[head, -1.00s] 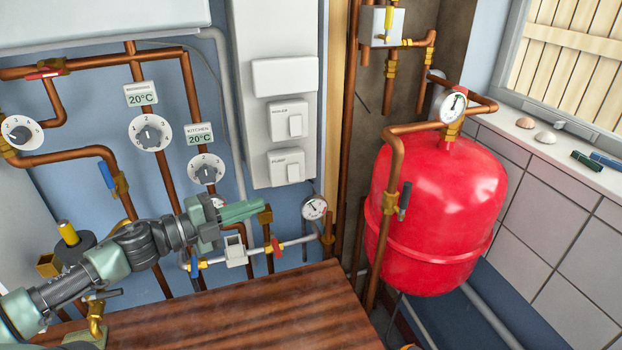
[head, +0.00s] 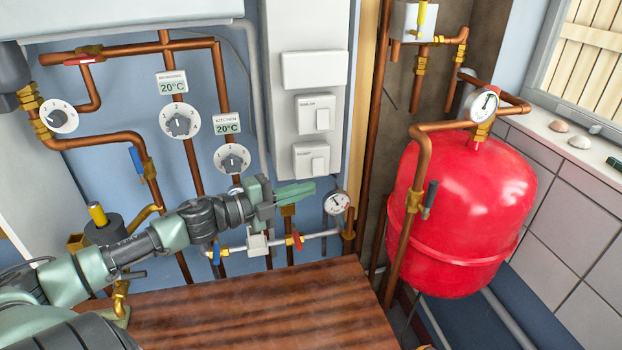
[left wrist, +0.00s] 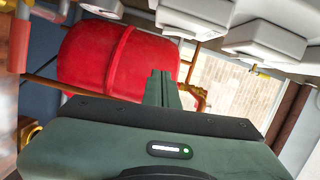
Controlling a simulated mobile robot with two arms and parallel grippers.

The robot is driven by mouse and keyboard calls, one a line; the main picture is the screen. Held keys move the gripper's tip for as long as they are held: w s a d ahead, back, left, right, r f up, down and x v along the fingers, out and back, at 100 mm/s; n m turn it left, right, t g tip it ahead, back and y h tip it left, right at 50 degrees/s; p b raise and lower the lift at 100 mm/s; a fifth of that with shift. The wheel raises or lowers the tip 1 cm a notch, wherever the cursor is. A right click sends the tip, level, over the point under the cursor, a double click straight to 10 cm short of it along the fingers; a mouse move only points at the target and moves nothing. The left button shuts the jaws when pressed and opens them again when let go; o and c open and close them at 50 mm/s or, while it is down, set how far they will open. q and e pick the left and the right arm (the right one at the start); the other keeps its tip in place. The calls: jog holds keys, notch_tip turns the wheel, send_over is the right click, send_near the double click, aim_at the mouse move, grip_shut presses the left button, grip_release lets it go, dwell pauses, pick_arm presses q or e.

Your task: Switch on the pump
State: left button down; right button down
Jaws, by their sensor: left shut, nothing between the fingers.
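My left gripper (head: 300,190) has green fingers, shut and empty. In the head view they point right, just below the pump switch, with a small gap visible in the picture. In the left wrist view the shut fingers (left wrist: 162,88) show before the red tank, with white boxes along the top edge. My right gripper is not in view.
The boiler switch (head: 316,114) sits directly above. Dials (head: 232,158), copper pipes and a pressure gauge (head: 336,202) surround my left arm. A red tank (head: 462,210) stands to the right. A wooden top (head: 250,305) lies below.

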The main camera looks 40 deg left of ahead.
aim_at(318, 166)
pick_arm(q)
jog(key=w, duration=0.1)
jog(key=w+a+p, duration=0.1)
jog(key=w, duration=0.3)
jog(key=shift+w+a+f, duration=0.2)
jog(key=shift+a+f, duration=0.05)
jog(key=shift+a, duration=0.05)
jog(key=shift+w+a+f+m+b, duration=0.1)
jog(key=shift+a+m+b, duration=0.1)
jog(key=shift+m+b, duration=0.15)
dwell(0.4)
